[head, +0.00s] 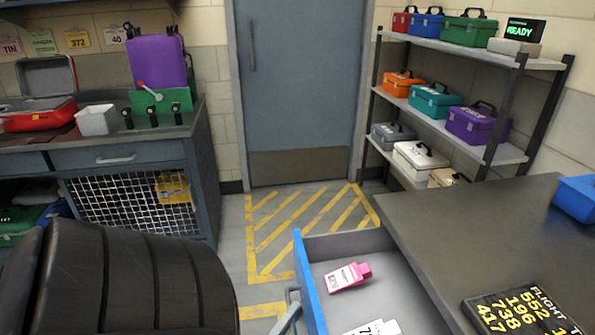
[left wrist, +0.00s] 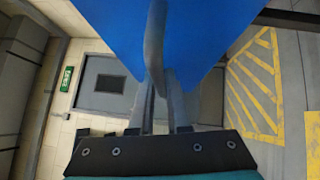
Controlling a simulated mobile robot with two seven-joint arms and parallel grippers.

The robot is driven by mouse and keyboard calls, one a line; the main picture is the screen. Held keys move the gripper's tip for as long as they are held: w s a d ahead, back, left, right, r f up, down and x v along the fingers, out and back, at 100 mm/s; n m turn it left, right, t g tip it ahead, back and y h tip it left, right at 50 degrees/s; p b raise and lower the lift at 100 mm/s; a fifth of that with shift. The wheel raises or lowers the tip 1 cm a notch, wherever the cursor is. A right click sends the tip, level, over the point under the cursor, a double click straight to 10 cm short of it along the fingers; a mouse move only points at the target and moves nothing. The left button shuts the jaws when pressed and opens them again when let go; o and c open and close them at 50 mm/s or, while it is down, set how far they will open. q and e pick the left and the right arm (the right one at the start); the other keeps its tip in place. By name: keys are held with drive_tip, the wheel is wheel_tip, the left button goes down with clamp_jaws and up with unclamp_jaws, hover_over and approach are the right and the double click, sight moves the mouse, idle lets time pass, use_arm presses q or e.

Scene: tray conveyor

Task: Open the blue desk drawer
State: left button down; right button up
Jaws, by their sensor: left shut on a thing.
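The blue desk drawer (head: 308,285) stands pulled out from the dark desk in the head view, its inside open to view. A pink tag (head: 347,277) and a white tag (head: 375,327) lie in it. In the left wrist view the blue drawer front (left wrist: 215,30) fills the top, with a grey handle (left wrist: 155,45) on it. My left gripper (left wrist: 161,95) is shut on this handle, its two fingers reaching up to it. In the head view the handle area is at the bottom edge and partly cut off. My right gripper is not in view.
The dark desk top (head: 470,230) on the right carries a flight board (head: 525,310) and a blue bin (head: 577,197). A shelf rack (head: 460,145) with toolboxes stands behind. A counter (head: 130,155) is at left. Yellow-striped floor (head: 300,225) before the door (head: 300,90) is clear.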

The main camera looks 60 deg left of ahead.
use_arm(q)
drive_tip(key=c, duration=0.9)
unclamp_jaws()
drive_tip(key=v, duration=1.5)
drive_tip(key=shift+s, duration=0.1)
drive_tip(key=shift+d, duration=0.1)
